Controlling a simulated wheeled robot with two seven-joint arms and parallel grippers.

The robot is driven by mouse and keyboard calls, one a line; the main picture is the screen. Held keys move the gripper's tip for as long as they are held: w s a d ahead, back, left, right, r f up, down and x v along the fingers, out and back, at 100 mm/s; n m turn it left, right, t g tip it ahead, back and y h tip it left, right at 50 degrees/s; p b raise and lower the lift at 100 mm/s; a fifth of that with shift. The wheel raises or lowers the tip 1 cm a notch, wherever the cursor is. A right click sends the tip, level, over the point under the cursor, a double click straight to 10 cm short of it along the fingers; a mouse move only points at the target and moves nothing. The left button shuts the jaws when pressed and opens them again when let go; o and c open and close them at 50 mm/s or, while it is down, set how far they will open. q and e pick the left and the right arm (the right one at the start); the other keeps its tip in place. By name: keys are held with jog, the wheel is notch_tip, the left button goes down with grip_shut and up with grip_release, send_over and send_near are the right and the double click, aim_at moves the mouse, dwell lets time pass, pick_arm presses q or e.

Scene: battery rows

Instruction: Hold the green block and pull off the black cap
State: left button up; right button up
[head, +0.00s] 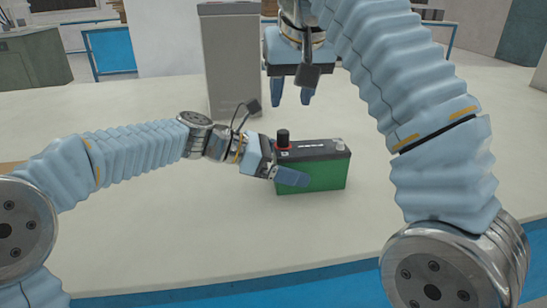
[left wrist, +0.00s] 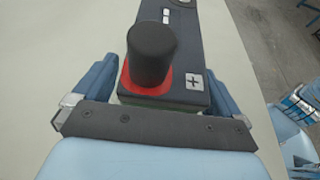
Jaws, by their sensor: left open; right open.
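The green block (head: 318,175) is a battery with a dark grey top, standing upright on the pale table. The black cap (head: 283,137) sits on a red ring at the block's left end; it also shows in the left wrist view (left wrist: 152,55), beside a plus mark. A bare grey terminal (head: 340,144) stands at the right end. My left gripper (head: 283,175) is open, its fingers on either side of the block's left end; in the left wrist view (left wrist: 160,90) gaps show beside the block. My right gripper (head: 290,97) is open and empty, pointing down above and behind the block.
A tall grey box (head: 230,65) stands on the table behind the block.

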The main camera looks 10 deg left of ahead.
pick_arm(q)
jog(key=shift+d, duration=0.15)
jog(key=shift+c, duration=0.3)
grip_shut()
dwell(0.3)
dwell(0.9)
